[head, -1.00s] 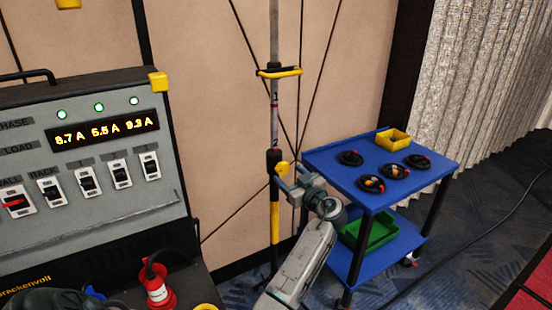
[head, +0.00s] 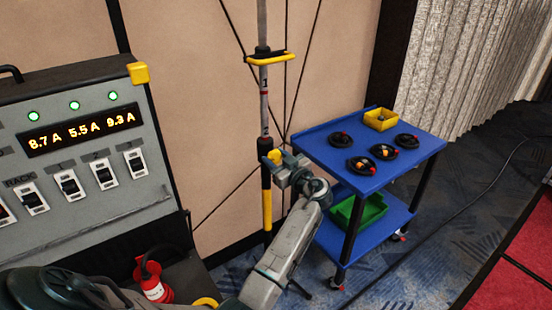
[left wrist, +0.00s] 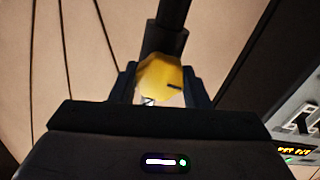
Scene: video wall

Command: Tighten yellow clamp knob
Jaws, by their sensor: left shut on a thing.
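The yellow clamp knob (head: 275,157) sits on the dark collar of an upright pole (head: 263,110) in front of the beige wall. In the left wrist view the knob (left wrist: 160,77) shows large between my two dark fingers, in front of the dark pole. My left gripper (head: 278,163) is shut on the knob in the head view. Its fingers (left wrist: 160,85) touch or nearly cover the knob's sides, so its turn angle is hard to read. My right gripper is not in view.
A blue cart (head: 333,173) with coiled black cables and a yellow bin (head: 381,119) stands just right of my arm. A grey power panel (head: 90,140) stands on the left. A yellow handle (head: 270,58) crosses the pole above the knob.

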